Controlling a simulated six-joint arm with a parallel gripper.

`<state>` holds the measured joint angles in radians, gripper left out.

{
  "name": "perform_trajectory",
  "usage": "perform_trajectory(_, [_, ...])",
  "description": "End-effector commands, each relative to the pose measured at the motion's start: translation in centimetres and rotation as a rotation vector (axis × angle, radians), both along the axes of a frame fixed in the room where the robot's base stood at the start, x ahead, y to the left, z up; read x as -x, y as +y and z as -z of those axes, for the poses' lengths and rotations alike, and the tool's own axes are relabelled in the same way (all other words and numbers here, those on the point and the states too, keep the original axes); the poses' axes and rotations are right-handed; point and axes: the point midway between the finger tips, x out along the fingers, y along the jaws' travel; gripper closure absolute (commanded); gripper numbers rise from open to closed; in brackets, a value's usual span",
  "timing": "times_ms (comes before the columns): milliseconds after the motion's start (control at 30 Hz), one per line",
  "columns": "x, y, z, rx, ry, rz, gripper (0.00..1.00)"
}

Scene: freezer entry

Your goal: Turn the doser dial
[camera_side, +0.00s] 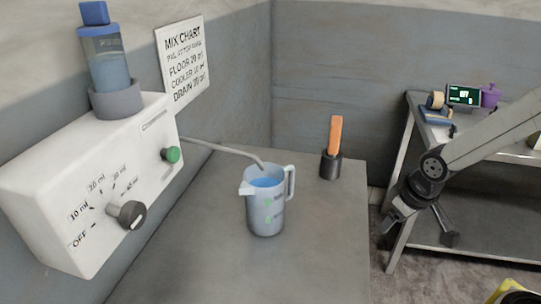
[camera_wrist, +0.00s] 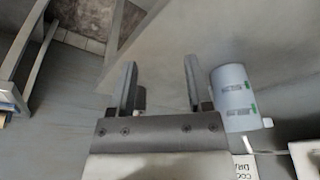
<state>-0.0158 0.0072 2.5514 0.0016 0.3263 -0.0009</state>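The doser (camera_side: 60,170) is a white box on the wall at the left of the side view, topped by a bottle of blue liquid (camera_side: 108,65). Its dark dial (camera_side: 130,214) sits on the front beside marks running from OFF up through several ml values. I cannot tell which mark it points to. A green button (camera_side: 172,154) is to its right. My gripper (camera_side: 418,236) is far right of the dial, past the counter's right edge, open and empty. In the wrist view its two fingers (camera_wrist: 160,88) stand apart with nothing between them.
A jug with blue liquid (camera_side: 264,212) stands on the counter (camera_side: 200,265) under the doser's spout (camera_side: 225,150). It also shows in the wrist view (camera_wrist: 232,98). An orange-handled tool stands in a dark holder (camera_side: 330,166). A steel shelf (camera_side: 470,215) is at right.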

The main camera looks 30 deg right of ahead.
Motion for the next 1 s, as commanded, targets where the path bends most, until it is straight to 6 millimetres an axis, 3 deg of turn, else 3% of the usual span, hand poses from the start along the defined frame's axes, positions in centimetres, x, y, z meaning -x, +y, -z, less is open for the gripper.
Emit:
perform_trajectory(33, [-0.6, 0.4, -0.1, -0.001, -0.018, -0.014, 0.17])
perform_trajectory(100, [-1.6, 1.3, -0.2, -0.004, -0.057, -0.04, 0.03])
perform_trajectory(267, [-5.2, 4.8, -1.0, -0.02, -0.198, -0.131, 0.03])
perform_trajectory(400, [-8.6, 9.5, -2.4, -0.054, -0.364, -0.233, 0.03])
perform_trajectory(600, [-12.0, 17.7, -4.9, -0.135, -0.609, -0.374, 0.03])
perform_trajectory(800, [-12.8, 26.6, -8.0, -0.249, -0.847, -0.501, 0.03])
perform_trajectory(1000, [-11.2, 34.8, -11.2, -0.389, -1.064, -0.597, 0.03])
